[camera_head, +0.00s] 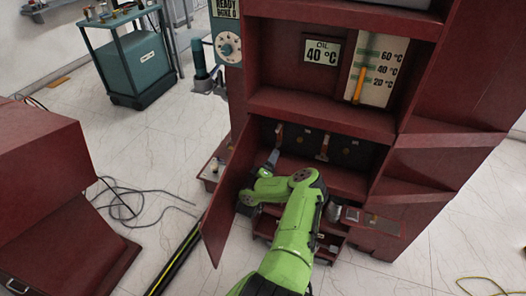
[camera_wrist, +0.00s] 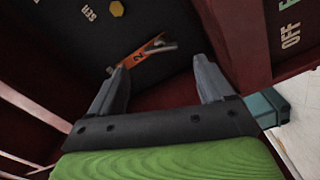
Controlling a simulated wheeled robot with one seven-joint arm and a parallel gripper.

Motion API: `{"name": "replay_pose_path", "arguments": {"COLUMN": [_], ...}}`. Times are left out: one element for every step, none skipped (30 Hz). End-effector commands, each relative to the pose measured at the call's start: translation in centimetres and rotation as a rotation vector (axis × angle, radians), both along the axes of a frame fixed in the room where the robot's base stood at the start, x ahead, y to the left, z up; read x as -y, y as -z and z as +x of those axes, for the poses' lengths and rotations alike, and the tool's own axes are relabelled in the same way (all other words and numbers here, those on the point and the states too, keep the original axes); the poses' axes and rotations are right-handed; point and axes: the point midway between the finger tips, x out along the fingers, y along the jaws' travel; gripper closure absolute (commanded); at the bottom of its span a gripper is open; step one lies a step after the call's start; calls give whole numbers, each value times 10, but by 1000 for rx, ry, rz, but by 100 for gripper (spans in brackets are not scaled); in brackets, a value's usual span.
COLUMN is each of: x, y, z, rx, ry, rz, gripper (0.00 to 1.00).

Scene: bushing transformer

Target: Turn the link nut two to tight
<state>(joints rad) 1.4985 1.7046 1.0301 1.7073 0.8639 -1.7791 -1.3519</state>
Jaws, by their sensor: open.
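The orange link marked 2 (camera_wrist: 146,51) is on the dark panel, ahead of the space between my fingers in the wrist view. A small grey metal piece lies across its right end; I cannot tell whether this is link nut two. My gripper (camera_wrist: 158,68) is open and empty, with the link beyond its fingertips. In the head view my gripper (camera_head: 273,158) reaches into the lower compartment of the red cabinet (camera_head: 320,112), just below the left of two links (camera_head: 279,135). The other link (camera_head: 323,146) hangs to its right. Nut detail is too small there.
A yellow hexagonal piece (camera_wrist: 117,9) sits on the dark panel near white lettering. A red wall marked OFF (camera_wrist: 291,35) stands close to my right finger. The open red door (camera_head: 222,200) stands left of my arm. Cables (camera_head: 140,197) lie on the floor.

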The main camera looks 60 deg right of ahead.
Motion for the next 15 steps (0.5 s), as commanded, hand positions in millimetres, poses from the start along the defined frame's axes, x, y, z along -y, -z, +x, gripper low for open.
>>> {"name": "replay_pose_path", "arguments": {"x": [9,15,23,28,34,41,46,50,55,58,60,62,63,64,65], "y": [4,4,5,6,6,5,5,6,5,5,4,3,3,2,2], "z": [2,3,4,6,6,8,8,9,10,10,10,11,11,11,11], "rx": [0,0,0,-1,-1,2,1,0,0,1,1,2,3,4,4], "ry": [0,0,0,-2,-1,-1,-1,-2,-2,-1,-2,-2,-2,-3,-2], "rz": [-8,-8,-9,-8,-7,-7,-6,-4,-3,-2,-1,0,1,2,3], "gripper": [19,19,19,19,19,19,19,19,19,19,19,19,19,19,19]}}
